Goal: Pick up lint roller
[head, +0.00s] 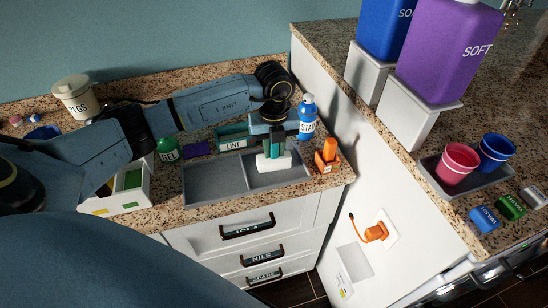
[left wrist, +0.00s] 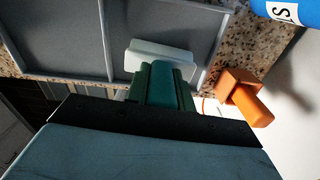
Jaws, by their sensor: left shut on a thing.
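My left gripper (head: 273,148) reaches over the right compartment of a grey divided tray (head: 213,182) on the counter. It is shut on the lint roller, whose white part (head: 273,163) shows below the fingers. In the left wrist view the white part (left wrist: 160,58) sticks out beyond the green fingertips (left wrist: 165,85), over the tray. I cannot tell whether the roller touches the tray floor. My right gripper is not in view.
Behind the tray stand a green box marked LINT (head: 232,138) and a blue bottle (head: 307,118). An orange holder (head: 327,160) stands right of the tray near the counter edge. A white box (head: 128,192) and green bottle (head: 167,150) are at left. The tray's left compartment is empty.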

